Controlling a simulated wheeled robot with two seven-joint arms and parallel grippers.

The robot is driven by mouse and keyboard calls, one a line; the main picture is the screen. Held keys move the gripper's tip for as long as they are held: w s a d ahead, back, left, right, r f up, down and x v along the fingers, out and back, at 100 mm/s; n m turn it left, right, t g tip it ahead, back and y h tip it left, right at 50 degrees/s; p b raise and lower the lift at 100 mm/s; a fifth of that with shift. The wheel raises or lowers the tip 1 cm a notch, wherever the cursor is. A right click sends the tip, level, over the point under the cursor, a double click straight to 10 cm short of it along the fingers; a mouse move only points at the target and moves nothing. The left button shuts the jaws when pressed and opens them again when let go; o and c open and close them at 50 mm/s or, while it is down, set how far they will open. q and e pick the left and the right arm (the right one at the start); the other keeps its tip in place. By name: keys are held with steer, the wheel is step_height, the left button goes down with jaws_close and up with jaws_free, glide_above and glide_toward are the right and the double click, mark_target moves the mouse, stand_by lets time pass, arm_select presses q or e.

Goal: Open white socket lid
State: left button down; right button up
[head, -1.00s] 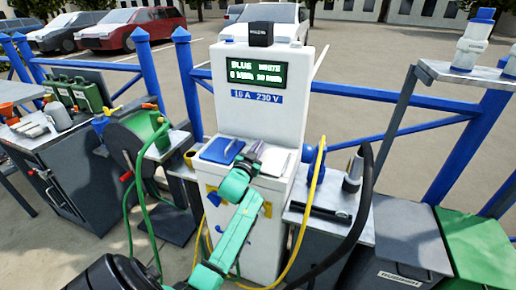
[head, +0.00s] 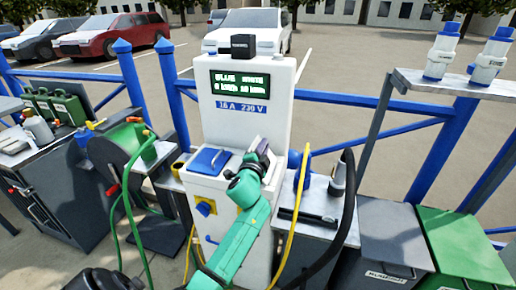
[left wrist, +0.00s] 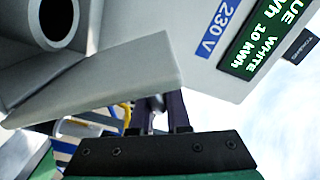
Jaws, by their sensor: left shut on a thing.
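The white charging pedestal (head: 232,125) stands in the middle of the head view. Its blue socket lid (head: 210,160) lies shut on the left of the top. My left gripper (head: 262,150) is over the right side, at the white socket lid, and largely hides it in the head view. In the left wrist view the white lid (left wrist: 105,80) is a pale slab tilted up off the pedestal's top, and a round dark socket opening (left wrist: 57,18) shows beside it. My left gripper's dark fingers (left wrist: 165,108) are closed at the lid's outer side; the gripped part is mostly hidden.
The pedestal's display (head: 240,83) stands behind the lids. A yellow cable (head: 293,215) and a thick black cable (head: 346,215) hang to the right. A green hose reel (head: 122,160) stands left. A grey bin (head: 392,240) and green bin (head: 465,245) stand right.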

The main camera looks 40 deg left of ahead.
arm_select(q)
steer(key=shift+w+d+r+m, duration=0.2)
steer(key=shift+d+m, duration=0.35)
steer(key=shift+m, duration=0.15)
steer(key=c, duration=0.9)
jaws_free()
steer(key=b+v, duration=0.1)
steer(key=v, duration=1.3)
steer(key=shift+s+d, duration=0.2)
steer(key=shift+s, duration=0.05)
